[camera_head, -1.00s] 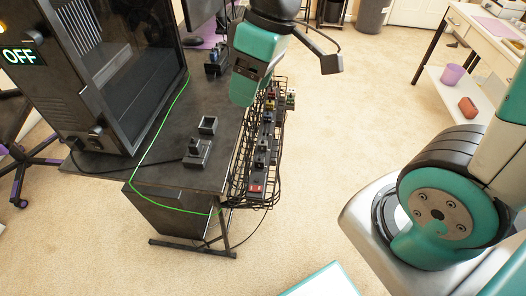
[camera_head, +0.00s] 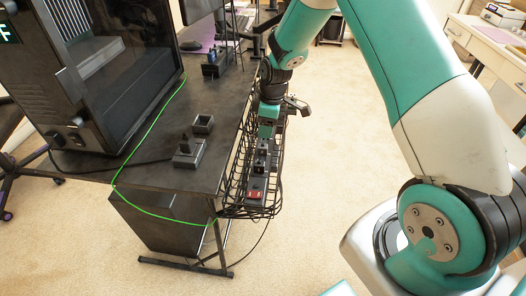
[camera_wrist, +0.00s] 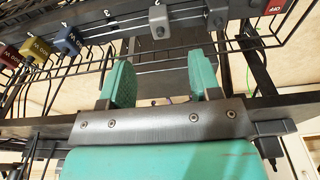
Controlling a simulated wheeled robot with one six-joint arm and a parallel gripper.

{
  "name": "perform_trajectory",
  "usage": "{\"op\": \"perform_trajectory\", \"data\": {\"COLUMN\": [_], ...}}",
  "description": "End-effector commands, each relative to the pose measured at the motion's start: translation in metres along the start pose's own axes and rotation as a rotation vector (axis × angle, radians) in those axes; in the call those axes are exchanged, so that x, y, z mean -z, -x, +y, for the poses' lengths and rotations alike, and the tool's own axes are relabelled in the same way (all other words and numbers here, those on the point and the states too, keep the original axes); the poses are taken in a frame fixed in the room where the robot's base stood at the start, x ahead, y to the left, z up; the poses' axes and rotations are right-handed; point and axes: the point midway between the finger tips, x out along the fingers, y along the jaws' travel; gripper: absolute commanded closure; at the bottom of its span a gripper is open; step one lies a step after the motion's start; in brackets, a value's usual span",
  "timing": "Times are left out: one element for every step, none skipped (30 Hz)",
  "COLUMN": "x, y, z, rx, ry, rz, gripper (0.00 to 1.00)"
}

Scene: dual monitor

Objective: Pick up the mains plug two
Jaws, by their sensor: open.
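Several plugs sit in a row on a power strip (camera_wrist: 130,22) in the wire tray at the desk's edge. In the wrist view these include a blue plug (camera_wrist: 68,40), a yellow-brown plug (camera_wrist: 35,51) and a grey plug (camera_wrist: 158,20). In the head view my gripper (camera_head: 268,128) hangs over the tray and hides part of the row.
The wire tray (camera_head: 232,205) runs along the desk (camera_head: 150,160), its wires close to the fingers. The strip's red switch (camera_head: 256,195) is at the near end. A black charger-like block (camera_head: 188,152) and an open black box (camera_head: 203,123) stand on the desk. Floor to the right is clear.

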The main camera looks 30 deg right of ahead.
Motion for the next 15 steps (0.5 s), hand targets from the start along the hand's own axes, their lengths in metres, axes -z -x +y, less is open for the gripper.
{"op": "perform_trajectory", "data": {"x": [0.000, 0.000, 0.000, 0.000, 0.000, 0.001, 0.001, 0.001, 0.001, 0.001, 0.001, 0.001, 0.001, 0.001, 0.001], "y": [-0.013, -0.018, -0.025, -0.029, -0.032, -0.036, -0.038, -0.039, -0.041, -0.043, -0.045, -0.050, -0.054, -0.059, -0.066], "z": [-0.001, -0.001, -0.001, -0.001, -0.001, -0.001, 0.000, 0.000, 0.000, 0.000, 0.000, -0.001, -0.001, -0.001, -0.001], "rx": [0.003, 0.002, 0.002, 0.001, 0.002, 0.002, 0.001, 0.000, -0.001, 0.000, 0.000, 0.001, 0.002, 0.003, 0.003], "ry": [0.000, 0.001, 0.001, 0.001, 0.001, 0.000, 0.001, 0.001, 0.001, 0.000, 0.000, 0.000, 0.000, 0.000, 0.000], "rz": [-0.001, -0.001, -0.001, -0.001, -0.001, -0.001, 0.000, 0.001, 0.001, 0.001, 0.000, 0.000, 0.000, -0.001, -0.001], "gripper": [0.43, 0.43, 0.43, 0.43, 0.43, 0.43, 0.43, 0.43, 0.43, 0.43, 0.43, 0.43, 0.43, 0.43, 0.43]}}
